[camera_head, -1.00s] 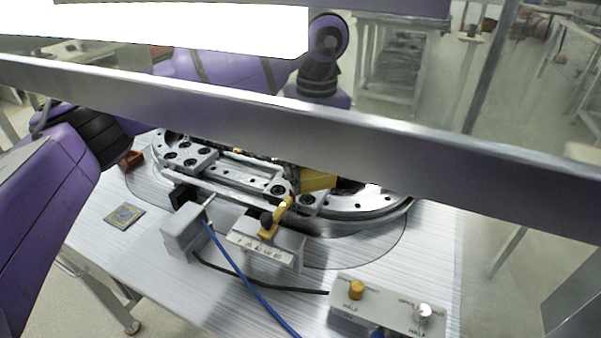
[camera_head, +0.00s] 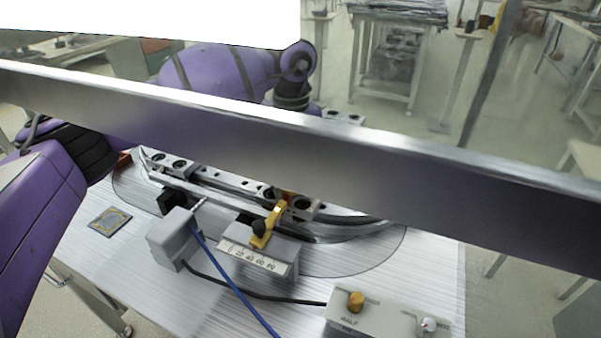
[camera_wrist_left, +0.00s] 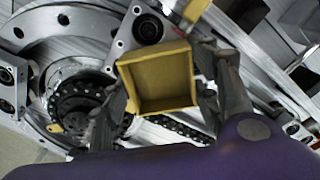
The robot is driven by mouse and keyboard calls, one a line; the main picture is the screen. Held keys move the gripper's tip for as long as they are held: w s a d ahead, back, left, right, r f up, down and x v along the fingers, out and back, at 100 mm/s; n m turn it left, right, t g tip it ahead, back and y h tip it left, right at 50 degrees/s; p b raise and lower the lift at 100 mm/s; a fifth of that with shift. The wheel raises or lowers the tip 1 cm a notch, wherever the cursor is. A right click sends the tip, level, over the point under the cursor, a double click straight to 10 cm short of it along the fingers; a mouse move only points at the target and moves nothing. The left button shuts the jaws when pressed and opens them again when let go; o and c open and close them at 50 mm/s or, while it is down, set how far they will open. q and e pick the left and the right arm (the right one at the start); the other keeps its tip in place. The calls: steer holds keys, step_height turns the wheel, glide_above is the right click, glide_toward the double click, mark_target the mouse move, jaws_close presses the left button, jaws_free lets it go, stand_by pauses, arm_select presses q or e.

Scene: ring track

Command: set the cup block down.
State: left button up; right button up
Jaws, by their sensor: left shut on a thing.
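The cup block (camera_wrist_left: 178,61) is a yellow, square, hollow block with its open side towards the camera in the left wrist view. My left gripper (camera_wrist_left: 160,84) is shut on it, with one dark finger on each side. The block is over the ring track's metal parts; I cannot tell whether it touches them. In the head view a wide metal beam hides the left gripper and the block. The ring track (camera_head: 225,186) shows below that beam. My right gripper is in no view.
The metal beam (camera_head: 300,145) crosses the head view. In front of the track stand a grey box with a blue cable (camera_head: 172,235), a scale box with a yellow lever (camera_head: 258,262) and a knob box (camera_head: 375,320). A small square plate (camera_head: 110,221) lies at left.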

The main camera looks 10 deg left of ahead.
arm_select(q)
steer(key=shift+f, duration=0.3)
steer(key=shift+f, duration=0.2)
steer(key=o, duration=1.2)
step_height(320, 180, up, 8)
steer(key=shift+f, duration=0.1)
